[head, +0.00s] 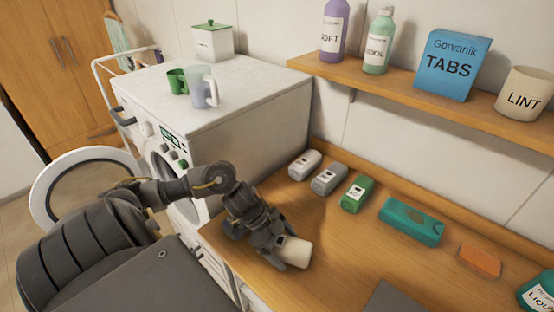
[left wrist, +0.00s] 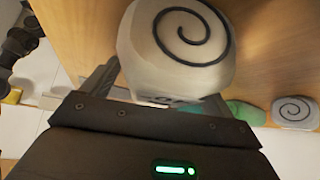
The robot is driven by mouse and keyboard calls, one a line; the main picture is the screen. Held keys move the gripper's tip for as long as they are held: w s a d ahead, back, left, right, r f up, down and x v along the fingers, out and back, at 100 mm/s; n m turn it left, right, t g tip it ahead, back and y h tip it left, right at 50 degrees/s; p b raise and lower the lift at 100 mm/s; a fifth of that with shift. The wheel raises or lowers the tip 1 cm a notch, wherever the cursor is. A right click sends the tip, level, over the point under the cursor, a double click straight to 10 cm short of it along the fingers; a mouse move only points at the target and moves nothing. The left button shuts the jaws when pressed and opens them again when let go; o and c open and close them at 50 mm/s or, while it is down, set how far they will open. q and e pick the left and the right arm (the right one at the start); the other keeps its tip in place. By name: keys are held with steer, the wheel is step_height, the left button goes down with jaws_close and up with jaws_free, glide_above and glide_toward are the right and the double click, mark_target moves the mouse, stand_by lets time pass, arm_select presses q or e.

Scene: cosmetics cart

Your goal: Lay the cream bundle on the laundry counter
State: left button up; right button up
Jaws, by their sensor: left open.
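The cream bundle (head: 294,253) is at the front left of the wooden laundry counter (head: 345,240). In the left wrist view the bundle (left wrist: 180,45) shows a pale end with a dark spiral. My left gripper (head: 276,248) is open and close around the bundle, with a finger on either side of it in the wrist view (left wrist: 155,88). The bundle appears to rest on the counter; its underside is hidden, so contact is not certain.
A white bundle (head: 305,165), a grey one (head: 328,179), a green one (head: 357,194), a teal case (head: 411,221) and an orange block (head: 480,261) lie behind. The washer (head: 215,110) stands left, its round door (head: 85,185) open. Bare counter lies right of my gripper.

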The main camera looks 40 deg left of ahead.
arm_select(q)
steer(key=b+v, duration=0.2)
steer(key=v, duration=0.7)
steer(key=shift+s+a+r, duration=0.1)
steer(key=shift+s+a, duration=0.1)
steer(key=shift+a, duration=0.15)
steer(key=shift+v, duration=1.15)
steer(key=shift+d+r, duration=0.1)
steer(key=shift+d, duration=0.05)
